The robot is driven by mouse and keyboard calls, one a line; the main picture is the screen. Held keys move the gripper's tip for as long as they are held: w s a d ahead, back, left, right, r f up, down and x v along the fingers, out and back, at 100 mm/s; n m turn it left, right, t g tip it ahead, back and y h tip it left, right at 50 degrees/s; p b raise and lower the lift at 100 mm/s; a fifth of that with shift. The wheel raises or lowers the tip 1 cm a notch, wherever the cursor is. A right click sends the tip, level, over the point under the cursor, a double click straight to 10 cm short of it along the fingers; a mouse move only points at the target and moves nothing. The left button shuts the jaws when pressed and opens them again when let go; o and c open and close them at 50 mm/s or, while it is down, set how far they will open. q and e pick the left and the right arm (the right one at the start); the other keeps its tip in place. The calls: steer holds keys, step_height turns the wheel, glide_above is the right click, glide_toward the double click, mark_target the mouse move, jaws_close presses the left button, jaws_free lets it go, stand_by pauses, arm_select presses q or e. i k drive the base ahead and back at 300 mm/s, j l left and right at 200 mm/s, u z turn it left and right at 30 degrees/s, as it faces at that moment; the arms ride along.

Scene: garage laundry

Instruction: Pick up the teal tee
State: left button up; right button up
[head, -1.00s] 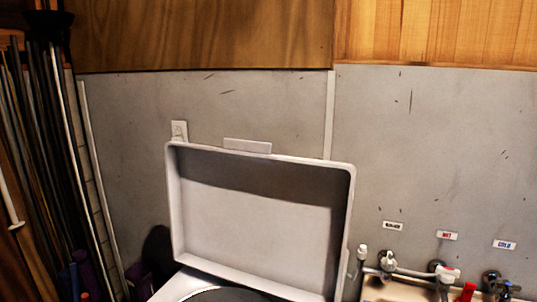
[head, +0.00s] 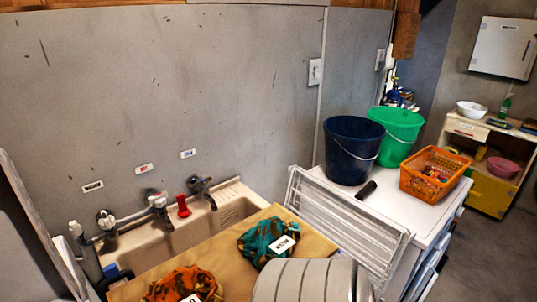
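The teal tee (head: 262,236) lies crumpled on a tan board (head: 217,246) beside the sink, low in the middle of the head view. It has a dark pattern and a white tag on its right side. An orange patterned garment (head: 178,286), also with a white tag, lies to its left at the bottom edge, partly cut off. Neither of my grippers shows in this view.
The sink (head: 181,236) with taps stands behind the board. A grey ribbed rounded shape (head: 310,281) fills the bottom just right of the tee. A white rack (head: 345,215) stands beyond it. Right of that, a white top carries dark blue (head: 350,155) and green (head: 399,125) buckets and an orange basket (head: 433,174).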

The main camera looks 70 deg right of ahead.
mark_target(273, 237)
steer(key=z, duration=2.35)
